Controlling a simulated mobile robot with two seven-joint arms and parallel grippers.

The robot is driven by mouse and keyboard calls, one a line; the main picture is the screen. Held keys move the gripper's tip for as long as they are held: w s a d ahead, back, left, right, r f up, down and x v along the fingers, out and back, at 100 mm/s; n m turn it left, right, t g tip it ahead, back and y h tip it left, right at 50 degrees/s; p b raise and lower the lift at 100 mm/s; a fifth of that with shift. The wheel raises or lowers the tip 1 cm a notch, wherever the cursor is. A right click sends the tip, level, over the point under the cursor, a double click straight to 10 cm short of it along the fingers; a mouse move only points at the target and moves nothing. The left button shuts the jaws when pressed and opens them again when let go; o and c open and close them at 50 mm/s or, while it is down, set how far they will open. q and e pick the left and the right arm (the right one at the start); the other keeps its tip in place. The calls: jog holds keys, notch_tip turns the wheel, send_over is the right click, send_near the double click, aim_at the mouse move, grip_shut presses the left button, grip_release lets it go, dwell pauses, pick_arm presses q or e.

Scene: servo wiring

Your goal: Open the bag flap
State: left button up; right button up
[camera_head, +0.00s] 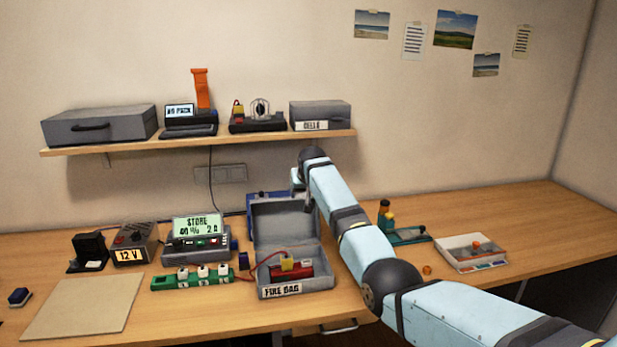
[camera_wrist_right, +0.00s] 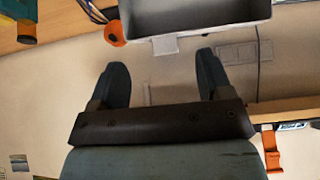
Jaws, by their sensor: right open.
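The grey fire bag (camera_head: 318,283) stands on the desk with a "FIRE BAG" label on its front. Its flap (camera_head: 283,222) is up, standing roughly upright at the back, and the inside is exposed. A red battery pack (camera_head: 293,271) with a yellow connector lies inside. My right gripper (camera_head: 298,182) is above the flap's top edge. In the right wrist view the gripper (camera_wrist_right: 163,78) is open with nothing between its fingers. A grey panel (camera_wrist_right: 200,17) with a pale tab (camera_wrist_right: 165,45), probably the flap, lies beyond the fingertips. My left gripper is not in view.
A charger (camera_head: 197,238) and a green strip (camera_head: 192,279) stand left of the bag. A shelf (camera_head: 190,144) with cases runs above. My right arm passes right of the bag. A white tray (camera_head: 470,252) sits at right; a bare board (camera_head: 82,308) lies front left.

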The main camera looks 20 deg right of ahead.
jog(key=b+v, duration=0.1)
jog(key=v, duration=0.7)
jog(key=shift+s+r, duration=0.15)
jog(key=shift+s, duration=0.05)
jog(key=shift+a, duration=0.15)
jog(key=s+a+f+n+t, duration=0.1)
jog(key=s+f, duration=0.2)
jog(key=f, duration=0.6)
jog(key=s+a+f+n, duration=0.1)
jog(key=s+f, duration=0.3)
jog(key=f, duration=0.5)
jog(key=s+a+f+n+t+p, duration=0.1)
jog(key=s+a+f, duration=0.2)
jog(key=s+f, duration=0.4)
jog(key=s+a+f+n+p, duration=0.1)
jog(key=s+a+f, duration=0.1)
jog(key=s+f, duration=0.5)
jog(key=s+a+f+y, duration=0.1)
jog(key=s+a, duration=0.2)
jog(key=s, duration=0.7)
jog(key=s+a+f+n+t+y, duration=0.1)
jog(key=s+a, duration=0.3)
jog(key=s, duration=0.7)
jog(key=s+a+f+t+y+p, duration=0.1)
jog(key=s+a+f+y, duration=0.1)
jog(key=s, duration=0.9)
jog(key=shift+s+a+f+n+y, duration=0.25)
jog(key=shift+a+f+n+y, duration=0.2)
jog(key=shift+a, duration=0.5)
